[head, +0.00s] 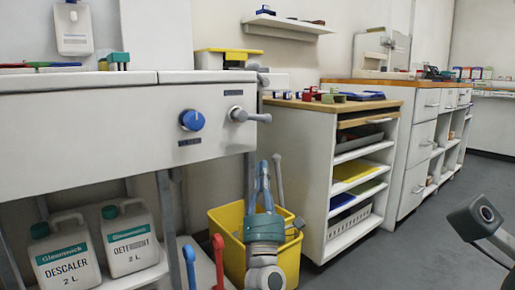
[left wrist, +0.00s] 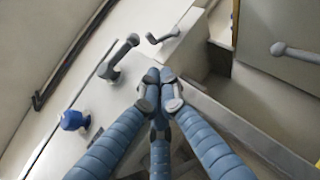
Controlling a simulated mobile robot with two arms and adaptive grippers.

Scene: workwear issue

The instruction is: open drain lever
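A grey lever (head: 249,116) sticks out to the right from the white panel, beside a blue knob (head: 191,120). In the left wrist view a grey lever (left wrist: 120,56) stands beside the blue knob (left wrist: 73,120). A second grey lever (head: 279,180) stands upright low down behind my left gripper. I cannot read the labels, so which lever is the drain lever is unclear. My left gripper (head: 263,163) points up below the panel lever, apart from it. In the left wrist view its fingertips (left wrist: 159,76) meet with nothing visible between them. My right gripper's fingers are out of view.
A yellow bin (head: 226,222) stands behind my left gripper. Detergent (head: 130,240) and descaler (head: 66,255) jugs stand under the panel. Red (head: 218,262) and blue (head: 189,266) handles rise at the lower front. A shelf cabinet (head: 316,160) stands right; open floor lies beyond.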

